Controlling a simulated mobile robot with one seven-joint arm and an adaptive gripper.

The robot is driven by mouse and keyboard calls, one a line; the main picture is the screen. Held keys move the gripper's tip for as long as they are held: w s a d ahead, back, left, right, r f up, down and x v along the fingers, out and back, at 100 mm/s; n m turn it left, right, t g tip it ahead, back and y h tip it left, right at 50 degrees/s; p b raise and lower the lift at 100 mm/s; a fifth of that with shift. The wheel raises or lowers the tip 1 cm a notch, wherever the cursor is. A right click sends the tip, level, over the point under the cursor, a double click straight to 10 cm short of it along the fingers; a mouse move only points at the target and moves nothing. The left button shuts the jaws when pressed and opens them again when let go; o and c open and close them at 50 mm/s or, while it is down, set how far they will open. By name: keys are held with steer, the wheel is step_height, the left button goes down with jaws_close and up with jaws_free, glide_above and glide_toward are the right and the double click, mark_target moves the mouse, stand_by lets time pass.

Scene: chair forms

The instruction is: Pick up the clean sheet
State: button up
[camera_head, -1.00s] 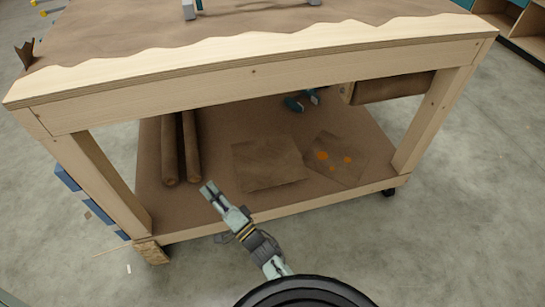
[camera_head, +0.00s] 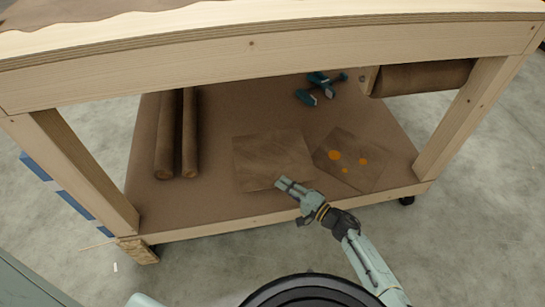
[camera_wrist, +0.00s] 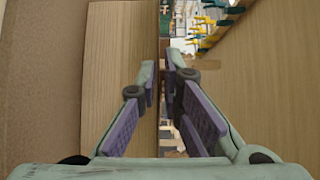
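The clean sheet (camera_head: 265,150) is a plain brown square lying flat on the lower shelf of the workbench. A second brown sheet (camera_head: 372,173) with several orange spots lies at an angle close to its right. My gripper (camera_head: 280,183) is over or at the front edge of the clean sheet in the head view; I cannot tell whether it touches. In the wrist view, a narrow gap separates the purple-padded fingers (camera_wrist: 161,80), with nothing held between them.
Two brown rolls (camera_head: 178,140) lie on the left of the shelf (camera_head: 215,205). The wooden legs (camera_head: 80,170) and top beam (camera_head: 250,60) frame the opening. Another roll (camera_head: 425,78) hangs at upper right.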

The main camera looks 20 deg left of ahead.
mark_target(273, 178)
steer(key=x, duration=0.4)
steer(key=shift+a+f, duration=0.1)
steer(key=shift+a, duration=0.3)
jaws_close()
